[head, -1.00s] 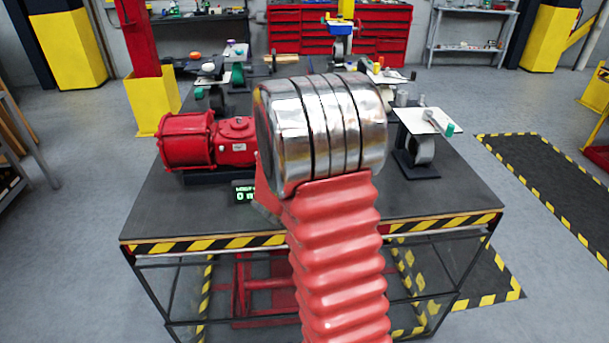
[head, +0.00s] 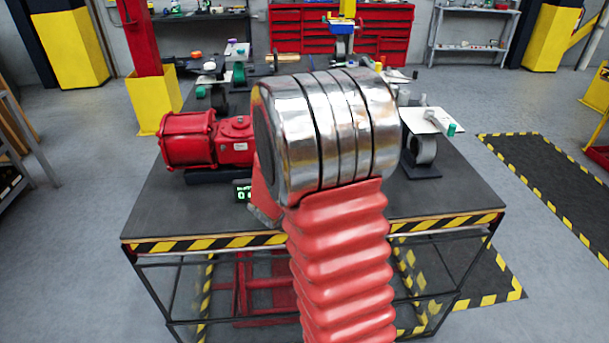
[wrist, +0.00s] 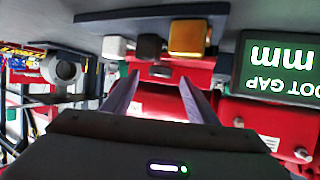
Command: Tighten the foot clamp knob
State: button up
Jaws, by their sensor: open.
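The red valve actuator (head: 205,142) lies on the left part of the workbench in the head view. In the wrist view, which looks upside down, its red body (wrist: 150,100) is beyond my gripper (wrist: 160,78). My gripper is open, with its two fingers apart and nothing clearly held. A gold block (wrist: 188,38), a black block and a pale block sit in a row on a dark bar past the fingertips. I cannot tell which part is the foot clamp knob. The foot gap display (wrist: 282,68) is right of the fingers. My arm hides the gripper in the head view.
The workbench (head: 450,195) has a striped front edge. The display (head: 243,193) stands near the actuator's front. A stand with a white plate (head: 422,122) is at the right. Other parts crowd the back; the front right of the bench is clear.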

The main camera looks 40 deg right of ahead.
jog(key=v, duration=1.1)
dwell(0.4)
